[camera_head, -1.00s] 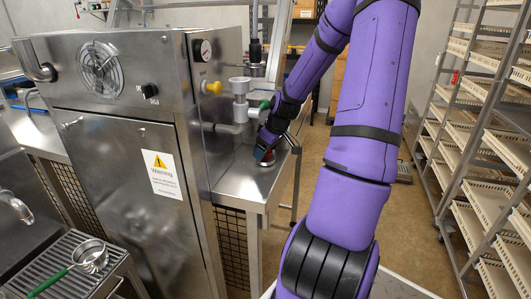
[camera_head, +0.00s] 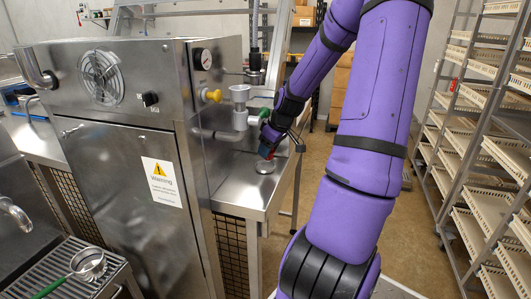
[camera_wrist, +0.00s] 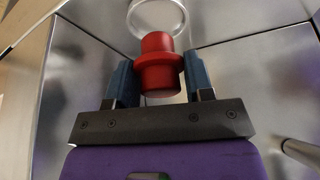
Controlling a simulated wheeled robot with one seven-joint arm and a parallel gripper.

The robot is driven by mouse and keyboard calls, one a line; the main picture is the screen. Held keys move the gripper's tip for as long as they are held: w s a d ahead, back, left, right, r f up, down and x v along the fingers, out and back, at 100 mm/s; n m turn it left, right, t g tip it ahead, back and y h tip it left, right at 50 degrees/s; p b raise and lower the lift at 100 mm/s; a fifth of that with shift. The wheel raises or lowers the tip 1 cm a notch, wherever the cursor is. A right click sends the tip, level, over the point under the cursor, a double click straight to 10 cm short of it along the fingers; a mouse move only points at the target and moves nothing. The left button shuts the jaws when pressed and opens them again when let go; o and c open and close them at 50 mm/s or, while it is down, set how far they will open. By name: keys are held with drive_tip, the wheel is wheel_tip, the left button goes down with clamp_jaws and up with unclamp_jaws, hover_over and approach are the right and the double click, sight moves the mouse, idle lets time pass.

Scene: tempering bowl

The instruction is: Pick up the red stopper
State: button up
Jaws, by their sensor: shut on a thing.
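The red stopper (camera_wrist: 158,65) is between the two blue fingertips of my gripper (camera_wrist: 160,82) in the wrist view. My gripper is shut on it. In the head view my gripper (camera_head: 266,148) is small and partly hidden by its own wrist, just above a steel side shelf (camera_head: 238,193). A round metal piece (camera_head: 265,167) sits on the shelf below the gripper. In the wrist view a pale ring (camera_wrist: 190,22) shows behind the stopper's far end.
The steel machine (camera_head: 125,180) with a warning label stands left of the gripper. A white funnel and pipe fitting (camera_head: 240,105) stand close beside the gripper. A strainer with a green handle (camera_head: 88,263) lies at lower left. Tray racks (camera_head: 480,140) stand at right.

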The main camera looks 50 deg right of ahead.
drive_tip(key=s+d, duration=0.2)
drive_tip(key=s, duration=1.4)
drive_tip(key=shift+s, duration=0.3)
drive_tip(key=shift+d, duration=0.1)
